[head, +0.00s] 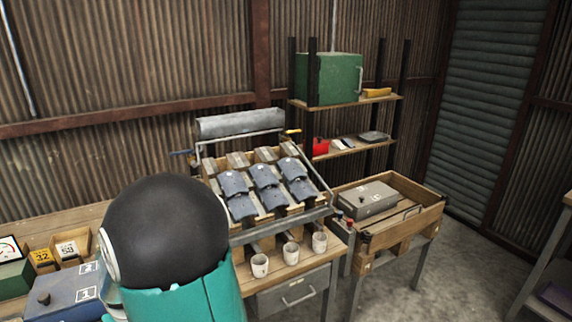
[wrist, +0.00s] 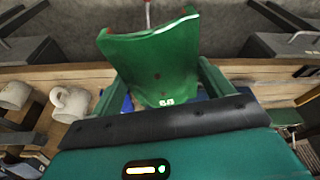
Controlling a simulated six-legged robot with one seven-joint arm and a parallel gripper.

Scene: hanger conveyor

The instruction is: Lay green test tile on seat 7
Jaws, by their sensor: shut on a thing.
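The green test tile (wrist: 150,52) fills the upper middle of the wrist view. It is a curved green plate with small white marks on its near end. My gripper (wrist: 160,88) is shut on it, with a green finger on each side. The tile appears held over a wooden bench. In the head view a sloped wooden rack (head: 248,224) carries several blue-grey tiles (head: 266,178) in columns. No seat number is readable, so I cannot tell which is seat 7. My arm fills the lower left of the head view; the gripper and green tile do not show there.
White mugs (head: 260,266) stand on the bench front below the rack; two show in the wrist view (wrist: 70,103). A grey roller (head: 240,123) lies behind the rack. A wooden tray (head: 405,228) with a grey box (head: 368,199) stands right. Shelves hold a green case (head: 330,78).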

